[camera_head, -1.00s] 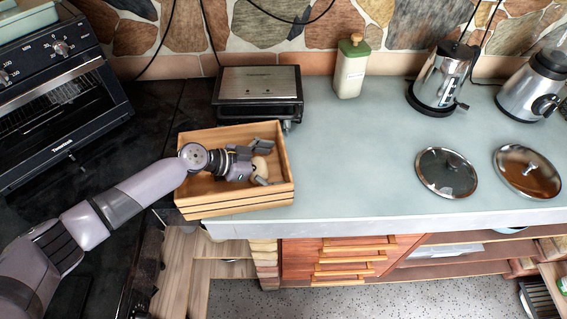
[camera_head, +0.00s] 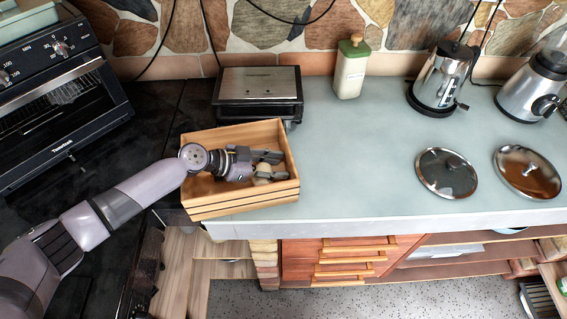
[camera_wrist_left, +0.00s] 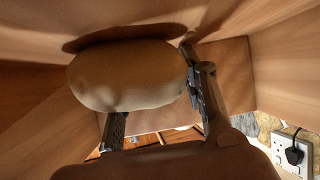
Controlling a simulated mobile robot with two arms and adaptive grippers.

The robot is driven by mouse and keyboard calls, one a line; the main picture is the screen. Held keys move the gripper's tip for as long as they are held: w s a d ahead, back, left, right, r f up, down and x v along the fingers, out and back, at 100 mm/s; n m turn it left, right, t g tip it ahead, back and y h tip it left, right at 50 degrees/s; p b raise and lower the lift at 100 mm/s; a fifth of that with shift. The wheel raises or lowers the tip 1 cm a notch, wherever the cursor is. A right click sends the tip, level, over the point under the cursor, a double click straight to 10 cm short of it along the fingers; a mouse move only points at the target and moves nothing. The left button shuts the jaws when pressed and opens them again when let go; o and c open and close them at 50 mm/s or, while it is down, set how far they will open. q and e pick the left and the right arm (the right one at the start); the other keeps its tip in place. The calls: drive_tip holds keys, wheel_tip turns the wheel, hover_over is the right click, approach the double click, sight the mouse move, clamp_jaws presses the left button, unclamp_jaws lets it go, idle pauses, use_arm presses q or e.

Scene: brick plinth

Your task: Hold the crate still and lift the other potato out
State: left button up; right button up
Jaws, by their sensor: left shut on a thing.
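The wooden crate (camera_head: 240,207) stands on the counter, near the front edge. A pale tan potato (camera_head: 262,171) is inside it, partly hidden by my fingers. My left gripper (camera_head: 274,167) reaches down into the crate from the left and is shut on the potato. In the left wrist view the potato (camera_wrist_left: 125,76) is large, with the fingers (camera_wrist_left: 160,112) close to it and crate walls (camera_wrist_left: 275,70) around it. The potato still looks low inside the crate; whether it touches the floor I cannot tell. My right gripper is not in view, and no hand holds the crate.
A black grill (camera_head: 258,92) stands right behind the crate. An oven (camera_head: 60,100) is at the left. A cream canister (camera_head: 351,68), a kettle (camera_head: 440,78), a blender (camera_head: 530,85) and two lids (camera_head: 446,173) (camera_head: 526,172) stand or lie to the right. The counter between is clear.

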use_arm(q)
clamp_jaws()
drive_tip(key=c, duration=0.7)
unclamp_jaws()
drive_tip(key=o, duration=0.9)
unclamp_jaws()
drive_tip(key=shift+c, duration=0.6)
